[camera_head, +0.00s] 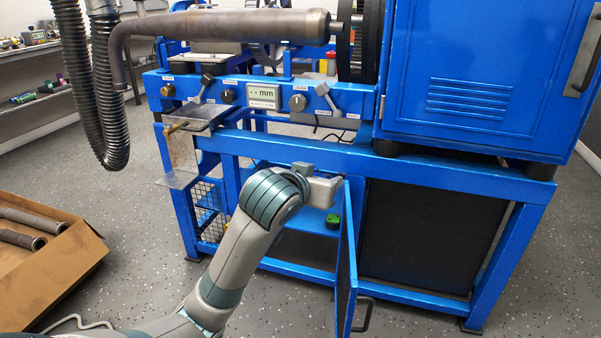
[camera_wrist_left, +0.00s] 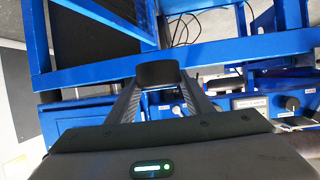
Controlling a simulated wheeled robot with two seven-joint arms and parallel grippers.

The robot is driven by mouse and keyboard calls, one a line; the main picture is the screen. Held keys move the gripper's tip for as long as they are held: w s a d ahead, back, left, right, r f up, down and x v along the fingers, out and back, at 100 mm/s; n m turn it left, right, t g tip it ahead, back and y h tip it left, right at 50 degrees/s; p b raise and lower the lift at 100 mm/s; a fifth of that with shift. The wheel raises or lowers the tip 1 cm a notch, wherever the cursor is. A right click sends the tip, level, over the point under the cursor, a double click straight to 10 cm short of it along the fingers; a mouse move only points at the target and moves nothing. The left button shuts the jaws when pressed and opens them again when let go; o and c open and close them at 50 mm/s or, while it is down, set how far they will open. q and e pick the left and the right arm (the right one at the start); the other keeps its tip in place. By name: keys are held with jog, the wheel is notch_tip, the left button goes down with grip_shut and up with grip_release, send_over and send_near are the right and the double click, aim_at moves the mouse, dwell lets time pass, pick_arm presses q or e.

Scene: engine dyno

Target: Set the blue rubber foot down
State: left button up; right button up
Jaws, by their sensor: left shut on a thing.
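My left gripper (camera_head: 324,190) is in front of the blue bench frame, by the open lower cabinet; its fingertips are hard to make out in the head view. In the left wrist view the left gripper (camera_wrist_left: 160,92) is shut on a short, round, dark rubber foot (camera_wrist_left: 158,73), held between the fingertips. The foot looks black rather than blue there. I cannot make it out in the head view. The wrist view does not clearly show whether it touches anything. My right gripper is in neither view.
An open blue door (camera_head: 347,260) stands just right of the gripper. A green-and-black object (camera_head: 333,221) lies on the cabinet shelf (camera_head: 300,245). A clear hinged guard (camera_head: 183,160) is left of the arm. A cardboard box (camera_head: 60,265) with pipes stands on the floor at left.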

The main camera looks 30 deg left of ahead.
pick_arm(q)
jog(key=s+d+m+h, duration=0.1)
jog(key=d, duration=0.9)
jog(key=shift+d+r+h, duration=0.15)
jog(key=shift+d+h, duration=0.1)
jog(key=shift+h, duration=0.15)
